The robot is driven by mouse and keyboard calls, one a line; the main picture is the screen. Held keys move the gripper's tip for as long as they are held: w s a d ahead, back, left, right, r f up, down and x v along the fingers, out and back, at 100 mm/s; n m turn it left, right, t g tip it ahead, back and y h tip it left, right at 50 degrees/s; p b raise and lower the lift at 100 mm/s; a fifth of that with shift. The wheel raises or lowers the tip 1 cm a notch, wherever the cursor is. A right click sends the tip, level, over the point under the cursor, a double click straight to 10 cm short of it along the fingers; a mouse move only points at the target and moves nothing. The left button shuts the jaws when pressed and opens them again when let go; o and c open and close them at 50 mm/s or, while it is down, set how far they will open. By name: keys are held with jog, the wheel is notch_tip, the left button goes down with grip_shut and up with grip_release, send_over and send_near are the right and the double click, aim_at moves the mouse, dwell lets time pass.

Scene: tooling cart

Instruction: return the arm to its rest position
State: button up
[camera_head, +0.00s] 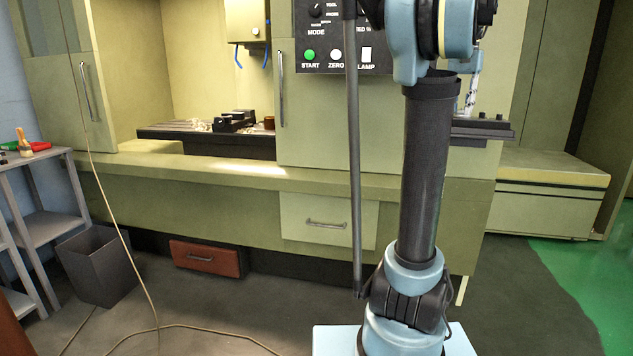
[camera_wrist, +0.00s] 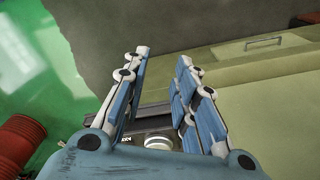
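My gripper (camera_wrist: 162,75) shows in the wrist view with its two blue and white fingers apart. I see nothing held between them. In the head view, my arm stands upright right of the middle, with its dark tube above a light blue base joint. The gripper itself is not clearly visible there; the upper arm runs out of the top of the picture.
A green-beige machine (camera_head: 230,180) with a control panel (camera_head: 337,53) stands close behind my arm. A cart (camera_head: 45,195) and grey bin (camera_head: 98,265) are at left. A loose cable (camera_head: 115,225) crosses the floor. A red-brown barrel (camera_wrist: 18,140) shows in the wrist view.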

jog(key=s+a+f+n+t, duration=0.1)
jog(key=s+a+f+n, duration=0.1)
jog(key=s+a+f, duration=0.5)
jog(key=s+a+f+n, duration=0.2)
jog(key=s+a+f, duration=0.1)
jog(key=a+f, duration=0.65)
jog(key=s+a+f+n, duration=0.1)
jog(key=s+a+f, duration=0.1)
jog(key=s+f, duration=0.2)
jog(key=s+a+f+n, duration=0.2)
jog(key=s+a+f, duration=0.1)
jog(key=f, duration=0.7)
jog(key=s+a+f+n, duration=0.1)
jog(key=s+a+f, duration=0.1)
jog(key=s+f, duration=0.3)
notch_tip(320, 180, down, 3)
jog(key=shift+a+r+t+y, duration=0.1)
jog(key=shift+a+t+y, duration=0.2)
jog(key=shift+t, duration=0.1)
jog(key=shift+s, duration=0.1)
jog(key=shift+w+f, duration=0.2)
jog(key=shift+w, duration=0.25)
jog(key=shift+s, duration=0.1)
